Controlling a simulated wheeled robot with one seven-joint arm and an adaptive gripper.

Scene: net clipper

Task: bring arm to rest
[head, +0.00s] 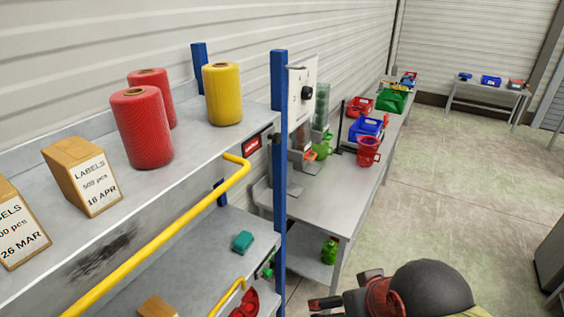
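My arm shows at the bottom of the head view, right of the shelf's blue post, with a dark rounded part (432,287) and dark red parts beside it. My gripper (343,297) seems to be at the left end of this, cut by the lower picture edge. It is small and partly hidden, so I cannot tell whether its fingers are open or shut. I see nothing clearly held in it.
A grey shelf (205,150) with a yellow rail (165,235) and blue post (279,150) fills the left, bearing red and yellow rolls and label boxes. A grey workbench (330,205) with coloured bins stands behind. Concrete floor (450,180) is clear at right.

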